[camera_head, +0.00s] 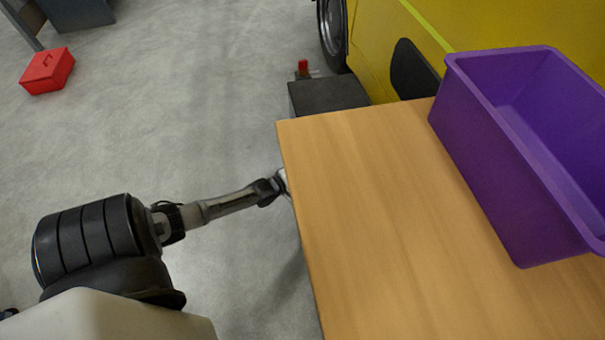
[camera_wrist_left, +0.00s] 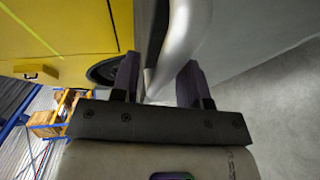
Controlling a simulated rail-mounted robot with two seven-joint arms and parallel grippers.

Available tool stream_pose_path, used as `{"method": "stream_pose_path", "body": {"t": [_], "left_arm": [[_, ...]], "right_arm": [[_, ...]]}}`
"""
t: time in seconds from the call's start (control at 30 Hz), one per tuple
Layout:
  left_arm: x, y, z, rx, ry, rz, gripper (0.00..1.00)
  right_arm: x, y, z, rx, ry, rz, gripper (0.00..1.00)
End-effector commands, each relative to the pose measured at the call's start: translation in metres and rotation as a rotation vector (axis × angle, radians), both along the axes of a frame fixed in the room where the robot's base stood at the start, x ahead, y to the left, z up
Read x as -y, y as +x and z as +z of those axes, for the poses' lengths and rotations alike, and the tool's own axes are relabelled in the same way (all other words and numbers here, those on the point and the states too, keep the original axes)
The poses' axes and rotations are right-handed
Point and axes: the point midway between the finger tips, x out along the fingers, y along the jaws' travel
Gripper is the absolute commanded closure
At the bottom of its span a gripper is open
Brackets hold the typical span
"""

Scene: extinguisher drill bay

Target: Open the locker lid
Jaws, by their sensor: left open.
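My left gripper (camera_wrist_left: 159,78) is open in the left wrist view, with its two dark fingers apart. A silver, curved metal bar (camera_wrist_left: 185,35) runs between and beyond the fingers; I cannot tell whether they touch it, or whether it belongs to the locker. In the head view my left arm reaches to the left edge of the wooden table (camera_head: 390,220), and the table hides the fingers. No locker or lid can be made out with certainty. A low dark grey box (camera_head: 328,95) stands on the floor behind the table. My right gripper is not in view.
A purple bin (camera_head: 500,150) stands on the table's right part. A yellow vehicle (camera_head: 385,30) with a wheel (camera_head: 333,30) is at the back. A red case (camera_head: 47,70) lies on the floor at far left. The floor left of the table is mostly clear.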

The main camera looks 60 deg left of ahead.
Motion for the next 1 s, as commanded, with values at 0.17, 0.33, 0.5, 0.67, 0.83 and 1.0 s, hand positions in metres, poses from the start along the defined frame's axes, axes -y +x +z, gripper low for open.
{"method": "stream_pose_path", "body": {"t": [0.17,0.33,0.5,0.67,0.83,1.0], "left_arm": [[0.0000,-0.0002,0.0000,0.000,0.000,0.000,0.65],[0.0001,-0.0003,-0.0001,0.000,0.000,0.000,0.81],[0.0001,-0.0004,0.0000,0.000,0.000,0.000,0.97],[0.0001,-0.0004,0.0001,0.000,-0.001,0.000,1.00],[0.0002,-0.0003,0.0003,0.001,-0.001,0.000,1.00],[0.0017,0.0018,0.0082,-0.009,0.003,-0.003,1.00]], "right_arm": [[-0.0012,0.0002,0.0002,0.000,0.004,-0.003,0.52],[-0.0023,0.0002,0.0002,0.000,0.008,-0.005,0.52],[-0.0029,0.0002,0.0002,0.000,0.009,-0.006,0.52],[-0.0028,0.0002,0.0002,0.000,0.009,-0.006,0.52],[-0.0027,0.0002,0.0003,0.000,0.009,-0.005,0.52],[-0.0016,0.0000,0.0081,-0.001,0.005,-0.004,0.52]]}}
